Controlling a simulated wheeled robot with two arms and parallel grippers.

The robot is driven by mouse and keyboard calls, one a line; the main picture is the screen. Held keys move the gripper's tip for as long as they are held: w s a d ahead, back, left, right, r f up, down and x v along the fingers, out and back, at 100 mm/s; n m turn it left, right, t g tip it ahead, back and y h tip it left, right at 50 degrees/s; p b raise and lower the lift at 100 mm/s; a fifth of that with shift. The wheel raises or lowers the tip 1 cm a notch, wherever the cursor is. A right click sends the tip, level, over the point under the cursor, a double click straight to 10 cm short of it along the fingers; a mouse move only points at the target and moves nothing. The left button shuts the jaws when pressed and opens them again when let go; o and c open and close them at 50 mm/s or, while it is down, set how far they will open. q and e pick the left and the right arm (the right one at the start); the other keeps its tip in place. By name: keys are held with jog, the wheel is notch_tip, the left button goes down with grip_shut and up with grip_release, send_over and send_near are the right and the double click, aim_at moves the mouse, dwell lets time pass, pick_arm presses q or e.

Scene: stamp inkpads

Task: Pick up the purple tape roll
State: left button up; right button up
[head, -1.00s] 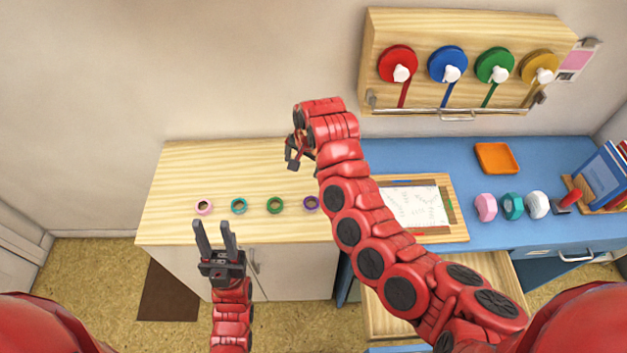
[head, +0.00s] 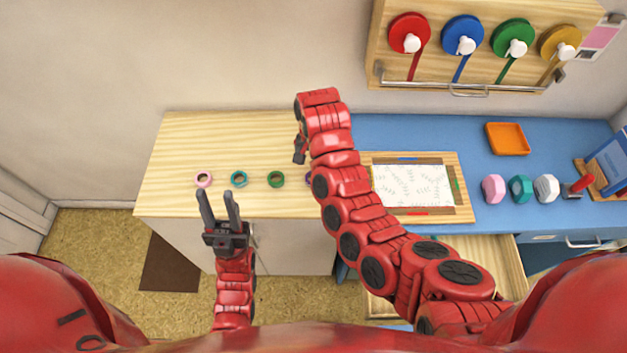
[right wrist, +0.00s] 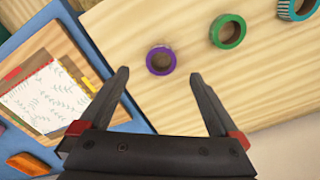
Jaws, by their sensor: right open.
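The purple tape roll (right wrist: 161,60) lies flat on the light wooden counter in the right wrist view, just beyond and between my right gripper's fingertips. In the head view only a sliver of the purple roll (head: 309,179) shows beside my right arm. My right gripper (right wrist: 157,78) is open and empty, apart from the roll. In the head view the right gripper (head: 300,150) is small and partly hidden by its wrist. My left gripper (head: 220,195) is open and empty at the counter's front edge, below the pink and teal rolls.
A green roll (head: 276,179), a teal roll (head: 239,179) and a pink roll (head: 203,179) stand in a row left of the purple one. To the right, a blue desk (head: 480,150) holds a framed paper (head: 412,186) and an orange tray (head: 507,138). The counter behind the rolls is clear.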

jog(key=shift+f, duration=0.25)
jog(key=shift+w+f+p, duration=0.1)
jog(key=shift+f+p, duration=0.2)
jog(key=shift+p, duration=0.2)
notch_tip(320, 180, down, 4)
jog(key=shift+w+d+r+p, duration=0.1)
jog(key=shift+w+r+p, duration=0.1)
jog(key=shift+p, duration=0.7)
jog(key=shift+s+f, duration=0.1)
jog(key=shift+f, duration=0.45)
jog(key=c, duration=1.4)
jog(key=shift+r, duration=0.15)
